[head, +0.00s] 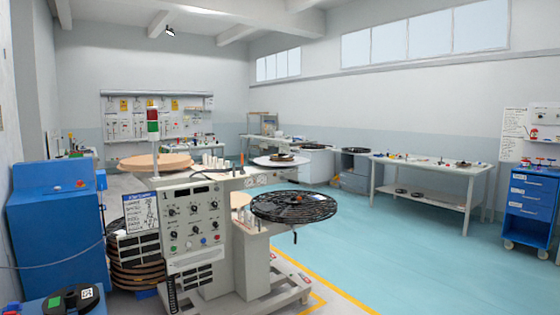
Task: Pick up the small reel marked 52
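A small black reel (69,301) with a white label lies flat at the bottom left of the head view, on a blue surface partly cut off by the frame edge. Its label carries dark marks too small to read for certain. Small dark reels also sit far off on the lower shelf (401,191) of the white table at right; no number can be read on them. Neither of my grippers is in view.
A grey rewind machine (194,222) with a large black spoked reel (294,206) stands ahead. A blue cabinet (58,228) stands at left, and stacked brown reels (138,275) stand beside the machine. A blue drawer cart (530,207) is at right. The turquoise floor (400,255) between is clear.

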